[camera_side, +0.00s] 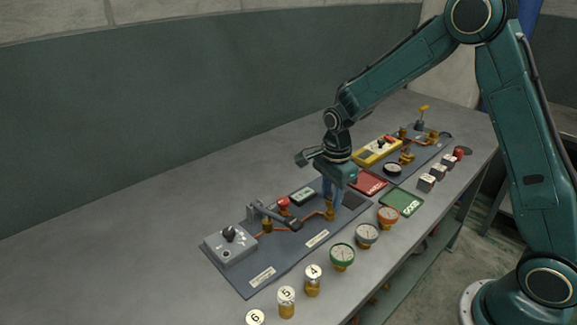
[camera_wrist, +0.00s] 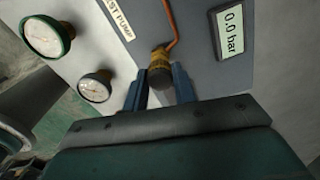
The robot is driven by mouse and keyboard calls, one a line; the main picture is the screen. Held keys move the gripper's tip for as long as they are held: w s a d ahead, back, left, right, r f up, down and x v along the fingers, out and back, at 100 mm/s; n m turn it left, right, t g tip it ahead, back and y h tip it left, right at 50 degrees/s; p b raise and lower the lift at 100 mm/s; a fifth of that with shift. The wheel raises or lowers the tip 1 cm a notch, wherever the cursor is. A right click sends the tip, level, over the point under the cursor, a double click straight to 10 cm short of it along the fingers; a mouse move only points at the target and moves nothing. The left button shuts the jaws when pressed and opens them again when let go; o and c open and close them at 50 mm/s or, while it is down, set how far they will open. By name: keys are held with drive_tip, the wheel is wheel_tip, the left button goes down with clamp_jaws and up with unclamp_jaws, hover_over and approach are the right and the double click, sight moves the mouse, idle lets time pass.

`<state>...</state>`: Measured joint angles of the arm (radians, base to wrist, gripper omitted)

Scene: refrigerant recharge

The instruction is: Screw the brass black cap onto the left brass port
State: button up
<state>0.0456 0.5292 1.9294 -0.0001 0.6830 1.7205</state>
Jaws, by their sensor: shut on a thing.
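My gripper (camera_side: 332,200) points down over the right end of the near blue-grey board (camera_side: 262,272). Its blue fingers are shut on a dark-topped brass cap (camera_wrist: 160,77), which shows between the fingertips in the wrist view. Directly beyond the cap is a brass port (camera_wrist: 158,56) with a copper pipe running into it; cap and port look lined up and touching, but I cannot tell whether the threads are engaged. In the side view this port (camera_side: 330,215) shows just below the fingers, and the cap is largely hidden by them.
A lever pump (camera_side: 268,213) and a grey box with a black knob (camera_side: 230,245) stand left on the board. Gauges, including a green one (camera_side: 342,256), and numbered brass cylinders (camera_side: 286,301) line the front edge. A yellow device (camera_side: 377,151) lies beyond.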

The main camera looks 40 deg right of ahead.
idle(0.3)
drive_tip(key=shift+n, duration=0.7)
drive_tip(key=shift+n, duration=0.7)
drive_tip(key=shift+n, duration=0.7)
drive_tip(key=shift+n, duration=0.3)
drive_tip(key=shift+n, duration=0.4)
drive_tip(key=shift+f, duration=0.95)
idle(0.5)
